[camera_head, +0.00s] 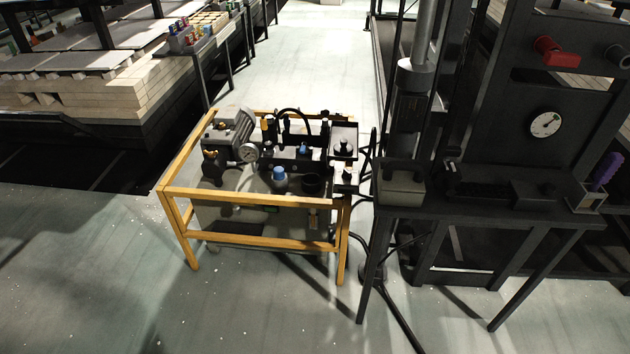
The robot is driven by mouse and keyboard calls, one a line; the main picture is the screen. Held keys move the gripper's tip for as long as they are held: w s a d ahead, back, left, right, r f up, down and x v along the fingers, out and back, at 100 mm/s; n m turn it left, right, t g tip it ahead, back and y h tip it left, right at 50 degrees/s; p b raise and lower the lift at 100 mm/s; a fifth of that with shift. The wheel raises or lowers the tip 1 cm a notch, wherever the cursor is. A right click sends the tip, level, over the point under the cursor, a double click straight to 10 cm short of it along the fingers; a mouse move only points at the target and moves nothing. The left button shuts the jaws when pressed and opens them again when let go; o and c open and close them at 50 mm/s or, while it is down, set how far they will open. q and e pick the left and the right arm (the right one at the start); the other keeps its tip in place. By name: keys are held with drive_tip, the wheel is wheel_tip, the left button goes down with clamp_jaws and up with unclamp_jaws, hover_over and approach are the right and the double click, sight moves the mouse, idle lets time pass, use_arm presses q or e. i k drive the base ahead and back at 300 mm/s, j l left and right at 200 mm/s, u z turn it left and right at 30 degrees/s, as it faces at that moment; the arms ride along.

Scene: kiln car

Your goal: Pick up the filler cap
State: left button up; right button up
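A hydraulic power unit stands inside a yellow frame (250,196) in the middle of the view. A small black knobbed part (343,146) sits on a small dark tray (343,131) at the unit's right rear corner; it looks like the filler cap, but I cannot be sure at this size. A black round collar (312,184) stands on top of the unit near its front right. A blue-topped part (280,174) stands left of the collar. Neither of my grippers is in view.
A black press (490,195) with a dial (545,123) stands close on the right, with dark hoses between. Brick stacks (130,90) are at left. The floor in front is clear.

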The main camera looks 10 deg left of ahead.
sight(343, 148)
drive_tip(key=i+j+z, duration=0.1)
drive_tip(key=z, duration=0.3)
drive_tip(key=i+j+z, duration=0.15)
drive_tip(key=z, duration=0.25)
drive_tip(key=i+j+z, duration=0.1)
drive_tip(key=z, duration=0.35)
drive_tip(key=i+j+z, duration=0.15)
drive_tip(key=j, duration=0.55)
drive_tip(key=i+j+z, duration=0.1)
drive_tip(key=j, duration=0.6)
drive_tip(key=i+j+z, duration=0.15)
drive_tip(key=j, duration=0.55)
